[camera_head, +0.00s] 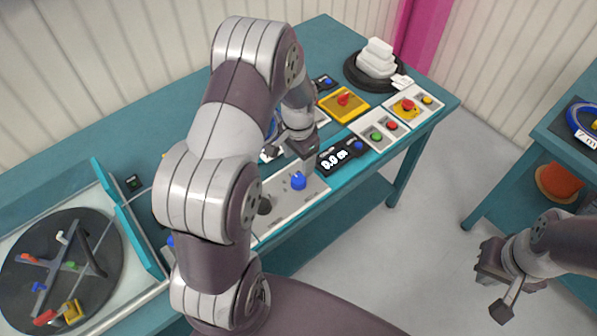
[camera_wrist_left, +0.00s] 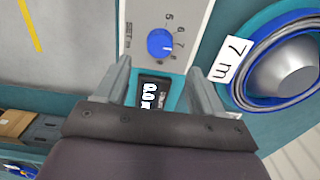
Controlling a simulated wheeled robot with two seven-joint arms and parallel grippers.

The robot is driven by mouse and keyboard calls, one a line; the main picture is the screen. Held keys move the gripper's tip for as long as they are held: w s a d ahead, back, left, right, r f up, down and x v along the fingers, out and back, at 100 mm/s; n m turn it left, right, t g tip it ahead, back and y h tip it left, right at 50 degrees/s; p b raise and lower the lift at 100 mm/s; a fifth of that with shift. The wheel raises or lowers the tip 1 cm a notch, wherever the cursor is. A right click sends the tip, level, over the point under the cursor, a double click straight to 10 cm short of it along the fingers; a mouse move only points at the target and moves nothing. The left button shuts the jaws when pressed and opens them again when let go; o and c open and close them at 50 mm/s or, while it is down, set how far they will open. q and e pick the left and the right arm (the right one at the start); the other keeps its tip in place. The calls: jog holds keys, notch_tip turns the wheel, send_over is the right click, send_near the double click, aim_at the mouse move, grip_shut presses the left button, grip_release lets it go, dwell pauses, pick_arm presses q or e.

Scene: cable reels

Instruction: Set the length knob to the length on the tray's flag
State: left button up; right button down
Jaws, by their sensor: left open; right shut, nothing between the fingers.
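The length knob is blue (camera_head: 298,181) on a pale panel of the main bench. In the left wrist view the knob (camera_wrist_left: 160,43) sits beside a scale with 5, 6, 7 and 8; its pointer is too small to read surely. My right gripper (camera_head: 494,285) is shut and empty, away over the floor.
A black display (camera_head: 340,157) beside the knob appears to read 0.0. Green (camera_head: 376,137) and red (camera_head: 392,125) buttons and a yellow plate with a red knob (camera_head: 343,100) lie farther along. A dark turntable (camera_head: 40,245) is at left. Floor separates the two tables.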

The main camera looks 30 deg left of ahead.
pick_arm(q)
notch_tip(320, 180, up, 5)
jog(key=shift+f, duration=0.15)
dwell(0.4)
jog(key=s+d+r+n, duration=0.2)
jog(key=s+d, duration=0.2)
jog(key=s, duration=0.2)
jog(key=s+d+r+n+t, duration=0.1)
jog(key=s+d+r+n, duration=0.1)
jog(key=s, duration=0.5)
jog(key=shift+s+d+r, duration=0.3)
jog(key=shift+d+r, duration=0.5)
jog(key=shift+d, duration=0.35)
jog(key=shift+s, duration=0.1)
